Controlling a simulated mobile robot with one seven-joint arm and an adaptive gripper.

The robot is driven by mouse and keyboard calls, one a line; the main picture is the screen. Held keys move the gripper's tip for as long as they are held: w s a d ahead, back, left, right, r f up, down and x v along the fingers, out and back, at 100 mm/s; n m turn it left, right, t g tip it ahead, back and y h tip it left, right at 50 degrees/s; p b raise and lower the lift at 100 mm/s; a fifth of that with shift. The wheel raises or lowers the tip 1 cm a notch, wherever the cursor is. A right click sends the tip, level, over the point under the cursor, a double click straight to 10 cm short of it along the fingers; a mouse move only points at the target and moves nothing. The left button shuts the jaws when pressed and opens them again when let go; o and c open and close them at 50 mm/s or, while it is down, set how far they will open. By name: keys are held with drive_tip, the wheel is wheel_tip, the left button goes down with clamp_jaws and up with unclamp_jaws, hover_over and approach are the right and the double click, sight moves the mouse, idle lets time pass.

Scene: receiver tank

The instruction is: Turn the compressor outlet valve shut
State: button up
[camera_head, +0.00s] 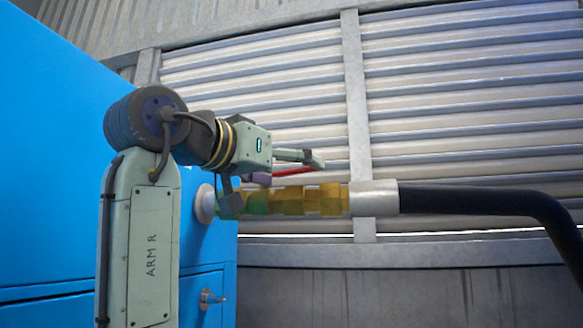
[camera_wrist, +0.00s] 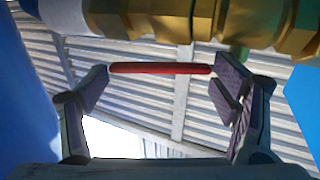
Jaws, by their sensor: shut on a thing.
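The compressor outlet valve is a brass body (camera_head: 295,200) on the line out of the blue cabinet. It crosses the top of the wrist view (camera_wrist: 190,15). Its red handle (camera_head: 293,171) lies level, roughly along the pipe, just above the body in the head view. In the wrist view the red handle (camera_wrist: 160,68) spans the gap between my two fingers, with an end at each pad. My gripper (camera_head: 288,166) is shut on the red handle, close above the valve; the wrist view shows its fingers (camera_wrist: 160,82) wide apart. The exact contact at the pads is hard to see.
A grey metal collar (camera_head: 374,198) joins the brass to a thick black hose (camera_head: 470,201) that bends down at the right. The blue cabinet (camera_head: 60,150) stands close on the left, with a small latch (camera_head: 208,298). A corrugated metal wall (camera_head: 460,110) is behind.

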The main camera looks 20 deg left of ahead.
drive_tip(key=shift+s+a+r+m+g+h, duration=0.15)
drive_tip(key=shift+m+g+h, duration=0.15)
drive_tip(key=shift+h, duration=0.2)
drive_tip(key=shift+s+a+m+g+h, duration=0.15)
drive_tip(key=shift+m+g+h, duration=0.05)
drive_tip(key=shift+m+h, duration=0.25)
drive_tip(key=o, duration=1.7)
drive_tip(key=shift+w+d, duration=0.1)
drive_tip(key=shift+d, duration=0.05)
drive_tip(key=shift+c, duration=0.2)
